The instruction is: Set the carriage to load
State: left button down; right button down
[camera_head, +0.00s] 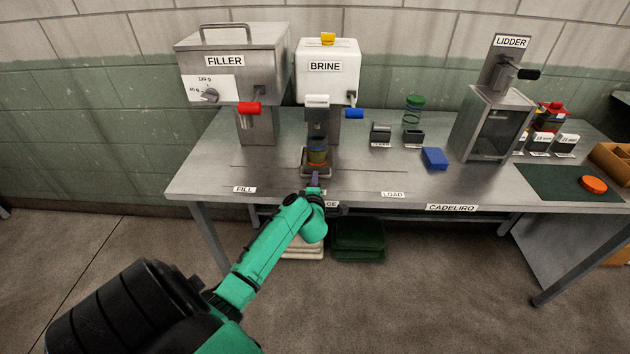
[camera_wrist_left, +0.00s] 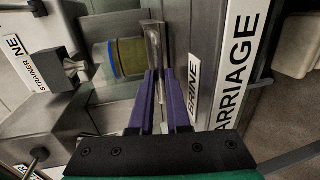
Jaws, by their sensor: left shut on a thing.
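The carriage (camera_head: 303,166) is a metal cradle under the BRINE machine (camera_head: 328,80), in the track on the table. A jar (camera_head: 317,153) with greenish contents stands on it; the jar lies sideways in the left wrist view (camera_wrist_left: 128,57) because that view is turned. My left gripper (camera_head: 315,180) reaches in from the front. In the left wrist view its purple fingers (camera_wrist_left: 160,75) are shut on the carriage's upright metal tab (camera_wrist_left: 155,42). The LOAD label (camera_head: 393,195) is to the right along the table's front, the FILL label (camera_head: 244,189) to the left. My right gripper is not in view.
The FILLER machine (camera_head: 235,80) stands back left, the LIDDER (camera_head: 492,120) to the right. A blue block (camera_head: 434,158) and small dark holders (camera_head: 381,133) lie behind the LOAD label. The track surface between carriage and LOAD looks clear.

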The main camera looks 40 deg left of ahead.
aim_at(394, 190)
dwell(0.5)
